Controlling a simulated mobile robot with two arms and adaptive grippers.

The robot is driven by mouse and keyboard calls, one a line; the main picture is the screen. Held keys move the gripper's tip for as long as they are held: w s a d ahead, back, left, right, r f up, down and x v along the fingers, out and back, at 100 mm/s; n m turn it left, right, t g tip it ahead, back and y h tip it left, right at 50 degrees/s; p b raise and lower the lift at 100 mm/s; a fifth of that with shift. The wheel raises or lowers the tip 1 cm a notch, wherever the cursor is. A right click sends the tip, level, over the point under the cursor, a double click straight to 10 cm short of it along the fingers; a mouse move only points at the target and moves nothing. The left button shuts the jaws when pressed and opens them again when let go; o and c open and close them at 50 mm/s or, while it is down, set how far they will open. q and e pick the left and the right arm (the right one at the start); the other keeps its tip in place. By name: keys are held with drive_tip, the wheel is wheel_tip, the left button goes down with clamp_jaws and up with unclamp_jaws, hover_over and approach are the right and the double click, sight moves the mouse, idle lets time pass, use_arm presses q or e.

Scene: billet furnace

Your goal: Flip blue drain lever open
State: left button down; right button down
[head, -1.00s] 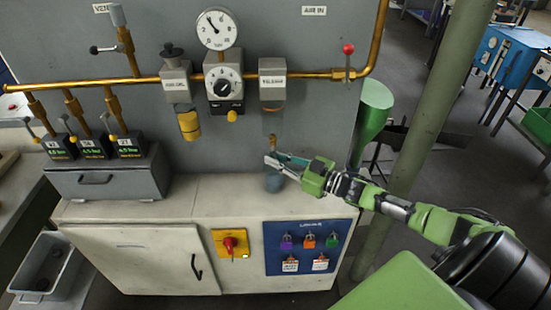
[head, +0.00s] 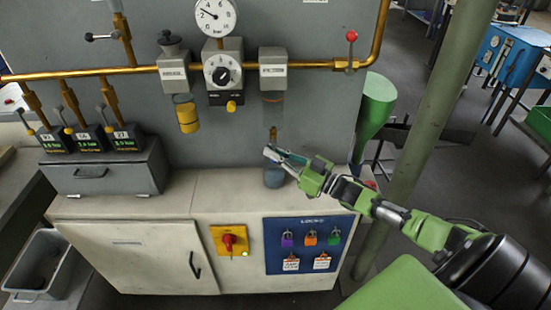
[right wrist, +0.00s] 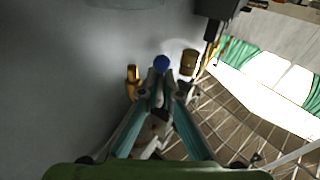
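A clear filter bowl (head: 272,103) hangs under the right-hand block on the brass pipe, with a small brass drain fitting (head: 273,133) below it. In the right wrist view a blue knob (right wrist: 161,62), seemingly the drain lever's end, shows at my right fingertips (right wrist: 163,92). A brass fitting (right wrist: 132,78) is just left of it. In the head view my right gripper (head: 271,151) is just below the drain fitting, and the blue lever is not distinguishable. I cannot tell whether the fingers touch the knob or how far they are closed. My left gripper is out of view.
A dark blue-grey cup (head: 274,177) stands on the cabinet top (head: 215,190) under the gripper. A red-knobbed lever (head: 351,40) and a pressure gauge (head: 215,16) are on the pipework. A green pillar (head: 430,110) stands right of the panel.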

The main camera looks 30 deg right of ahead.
drive_tip(key=shift+r, duration=0.1)
drive_tip(key=c, duration=2.5)
unclamp_jaws()
drive_tip(key=v, duration=1.2)
drive_tip(key=shift+a, duration=0.15)
